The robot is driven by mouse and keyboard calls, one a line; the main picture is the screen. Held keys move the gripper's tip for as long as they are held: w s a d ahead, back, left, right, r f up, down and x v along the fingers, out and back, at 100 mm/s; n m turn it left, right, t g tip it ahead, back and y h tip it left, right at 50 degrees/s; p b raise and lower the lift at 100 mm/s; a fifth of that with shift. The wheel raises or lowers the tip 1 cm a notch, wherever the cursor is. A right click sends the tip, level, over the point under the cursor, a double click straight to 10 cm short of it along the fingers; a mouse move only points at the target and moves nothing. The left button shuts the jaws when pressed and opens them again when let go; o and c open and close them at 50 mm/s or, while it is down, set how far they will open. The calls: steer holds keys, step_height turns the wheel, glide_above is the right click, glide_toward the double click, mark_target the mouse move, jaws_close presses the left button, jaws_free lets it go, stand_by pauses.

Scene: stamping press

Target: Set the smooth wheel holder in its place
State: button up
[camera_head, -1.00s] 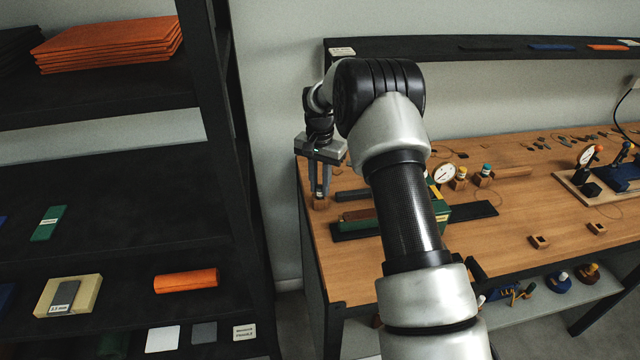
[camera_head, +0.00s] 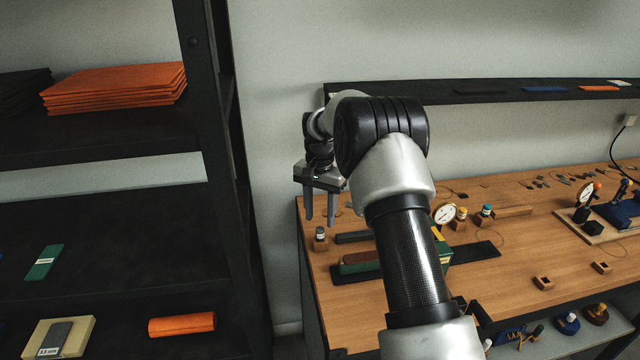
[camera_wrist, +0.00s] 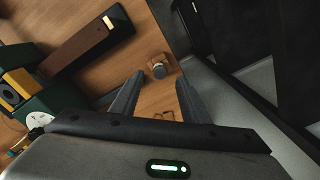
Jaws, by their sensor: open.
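A small dark, round holder with a grey top, which I take for the smooth wheel holder (camera_head: 320,233), stands upright in a small wooden block (camera_head: 320,245) at the table's left end. In the wrist view the holder (camera_wrist: 159,70) and its block (camera_wrist: 164,62) show just beyond my fingertips. My gripper (camera_head: 320,219) is open and empty, pointing down above the holder, and its fingers (camera_wrist: 159,78) look clear of it. How deep the holder sits in the block I cannot tell.
A dark tray (camera_head: 486,250) with a green and brown bar lies right of the block, partly hidden by my arm. Other wooden blocks hold capped holders (camera_head: 486,214) beside a dial gauge (camera_head: 444,214). A dark shelf rack (camera_head: 215,180) stands at the left.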

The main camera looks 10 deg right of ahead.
step_height(320, 180, up, 13)
stand_by(0.3)
steer(key=s+r+n+t, duration=0.3)
steer(key=s+r+n, duration=0.1)
steer(key=s+r, duration=1.25)
steer(key=s+f+n+t, duration=0.1)
steer(key=s+f, duration=0.2)
steer(key=s, duration=0.7)
steer(key=s+f+n+t+p, duration=0.1)
steer(key=s+f+n, duration=0.1)
steer(key=s, duration=0.9)
steer(key=shift+s+f+t, duration=0.25)
steer(key=shift+f+t, duration=0.05)
steer(key=shift+f, duration=0.5)
